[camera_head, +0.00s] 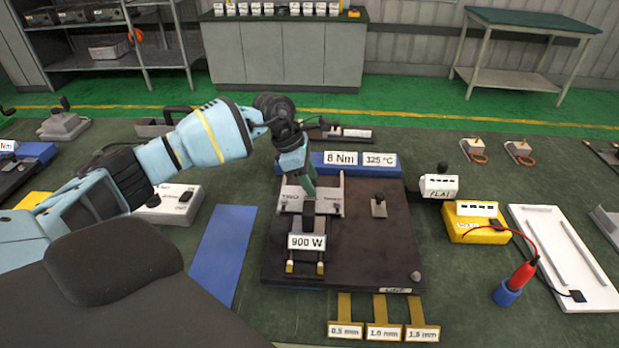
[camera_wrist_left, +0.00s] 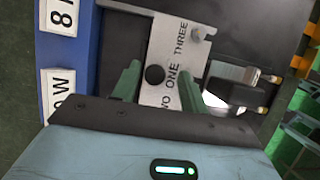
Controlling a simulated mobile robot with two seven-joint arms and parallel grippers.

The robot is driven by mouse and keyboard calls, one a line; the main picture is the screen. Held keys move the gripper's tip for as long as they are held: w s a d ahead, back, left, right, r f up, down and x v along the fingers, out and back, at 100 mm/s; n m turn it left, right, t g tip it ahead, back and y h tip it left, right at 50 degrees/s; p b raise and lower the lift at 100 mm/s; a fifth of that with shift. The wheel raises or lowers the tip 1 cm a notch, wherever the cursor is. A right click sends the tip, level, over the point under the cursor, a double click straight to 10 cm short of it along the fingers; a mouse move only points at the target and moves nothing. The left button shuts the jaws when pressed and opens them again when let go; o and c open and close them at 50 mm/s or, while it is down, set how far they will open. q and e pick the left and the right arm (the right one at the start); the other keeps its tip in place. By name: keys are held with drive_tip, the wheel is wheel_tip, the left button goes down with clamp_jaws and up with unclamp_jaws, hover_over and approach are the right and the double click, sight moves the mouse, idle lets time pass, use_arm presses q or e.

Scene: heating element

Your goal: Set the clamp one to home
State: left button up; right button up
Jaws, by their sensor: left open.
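A metal clamp bracket (camera_head: 325,196) with printed lettering stands on a dark base plate (camera_head: 370,256). In the left wrist view the bracket plate (camera_wrist_left: 160,45) reads ONE and THREE, with another word partly hidden, probably TWO. A round black knob (camera_wrist_left: 154,75) sits on it near ONE. My left gripper (camera_head: 308,190) points down over the bracket. In the left wrist view its green fingers (camera_wrist_left: 159,88) are open, one on each side of the knob, with nothing held. Whether they touch the knob I cannot tell. My right gripper is not in view.
A 900 W sign (camera_head: 307,242) stands in front of the bracket, and a blue block (camera_head: 320,160) with 8 Nm and 325 °C labels behind. A small metal post (camera_head: 378,206) is to the right. A yellow box (camera_head: 470,228) with cables and a white tray (camera_head: 570,260) lie farther right.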

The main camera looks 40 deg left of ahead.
use_arm(q)
drive_tip(key=shift+a, duration=0.1)
drive_tip(key=v, duration=0.7)
drive_tip(key=shift+r, duration=0.35)
drive_tip(key=shift+s, duration=0.15)
